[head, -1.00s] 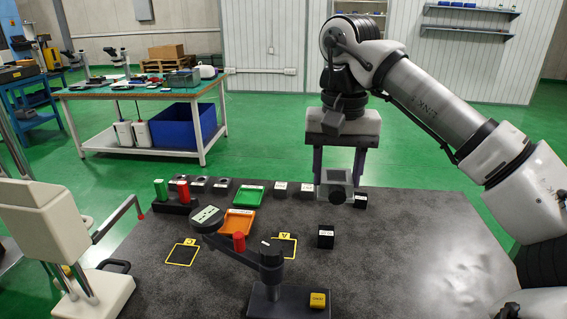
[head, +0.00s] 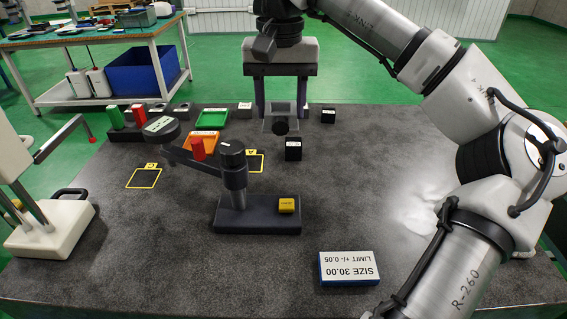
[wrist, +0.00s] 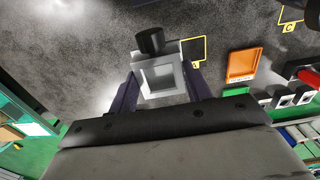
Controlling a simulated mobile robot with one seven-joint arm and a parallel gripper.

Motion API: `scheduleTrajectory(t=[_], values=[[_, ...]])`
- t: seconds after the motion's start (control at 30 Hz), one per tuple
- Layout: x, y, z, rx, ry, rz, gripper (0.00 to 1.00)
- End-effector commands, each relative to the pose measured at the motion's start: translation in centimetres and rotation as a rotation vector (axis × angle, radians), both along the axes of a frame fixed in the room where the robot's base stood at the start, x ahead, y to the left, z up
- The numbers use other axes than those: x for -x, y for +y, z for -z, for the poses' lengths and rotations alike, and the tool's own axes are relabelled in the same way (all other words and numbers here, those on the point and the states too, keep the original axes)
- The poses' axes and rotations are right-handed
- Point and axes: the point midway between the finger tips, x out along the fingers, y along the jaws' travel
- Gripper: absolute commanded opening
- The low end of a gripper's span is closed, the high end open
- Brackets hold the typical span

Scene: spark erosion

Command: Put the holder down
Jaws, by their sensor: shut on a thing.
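The holder (head: 281,121) is a grey square frame with a dark round knob on its near side. My gripper (head: 282,105) is shut on it, with a finger on each side, towards the back of the dark table. In the wrist view the holder (wrist: 160,78) sits between the fingers, its square opening facing the camera and the dark knob beyond. It seems to hang above the table; the gap beneath it is hard to judge. A yellow-outlined square marked A (head: 256,162) lies just in front and to the left. Another yellow square (head: 144,178) lies further left.
A black block (head: 293,150) stands close in front of the holder. A dark gauge stand (head: 236,180) with a yellow block is nearer. Green (head: 212,119) and orange trays (head: 204,146) lie left. The table's right-middle is clear.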

Motion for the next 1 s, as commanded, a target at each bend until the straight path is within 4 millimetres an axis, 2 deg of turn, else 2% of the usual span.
scheduleTrajectory(t=[0.1, 0.3, 0.53, 0.77, 1.0], values=[[0.1, -0.1, 3.2, 0.001, 0.002, -0.001, 0.14], [0.1, 0.0, 6.8, 0.0, 0.0, 0.0, 0.14], [0.1, 0.0, 8.5, 0.0, -0.001, 0.001, 0.14], [0.1, 0.0, 11.7, -0.001, 0.0, 0.0, 0.14], [0.0, 0.0, 12.0, 0.0, -0.002, 0.0, 0.14]])
